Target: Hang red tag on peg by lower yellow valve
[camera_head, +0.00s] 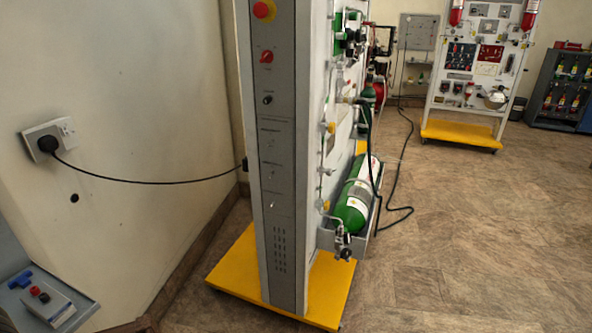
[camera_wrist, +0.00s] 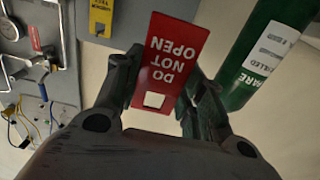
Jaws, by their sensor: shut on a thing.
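My gripper (camera_wrist: 164,72) is shut on the red tag (camera_wrist: 172,45) in the wrist view. The tag has white "DO NOT OPEN" lettering, which appears upside down, and a pale square near its end between the fingers. My gripper and the tag are not visible in the head view. In the head view, an upper yellow valve (camera_head: 330,127) and a lower yellow valve (camera_head: 326,205) sit along the trainer's panel edge. The peg cannot be made out in either view.
The trainer panel (camera_head: 280,170) stands on a yellow base (camera_head: 235,275). A green cylinder (camera_head: 354,205) lies low on its right side; a green cylinder (camera_wrist: 262,50) also shows right of the tag. A black cable (camera_head: 150,181) spans from the wall socket.

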